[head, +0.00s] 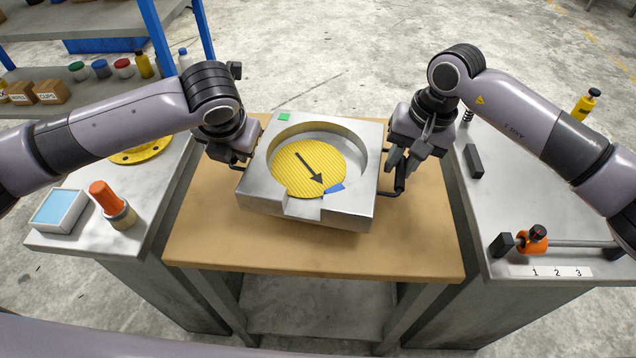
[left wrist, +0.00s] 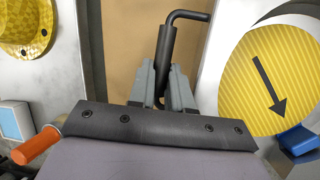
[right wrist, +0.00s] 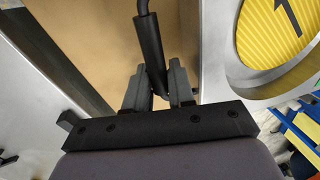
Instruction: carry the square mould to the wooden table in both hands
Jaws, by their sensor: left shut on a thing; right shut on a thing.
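The square mould (head: 350,205) is a silver metal block with a round recess. A yellow ribbed disc (head: 290,172) with a dark arrow lies in the recess, with a blue piece (head: 334,188) at its edge. The mould is over the wooden table (head: 225,250); I cannot tell whether it touches the top. My left gripper (head: 240,160) is shut on the mould's left black handle, clear in the left wrist view (left wrist: 165,70). My right gripper (head: 402,172) is shut on the right black handle, seen in the right wrist view (right wrist: 150,50).
A grey bench on the left holds an orange-handled tool (head: 112,205), a blue-topped box (head: 60,210) and a yellow flanged part (head: 140,152). The right bench has an orange clamp (head: 534,240) and a black block (head: 474,161). The table's front strip is clear.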

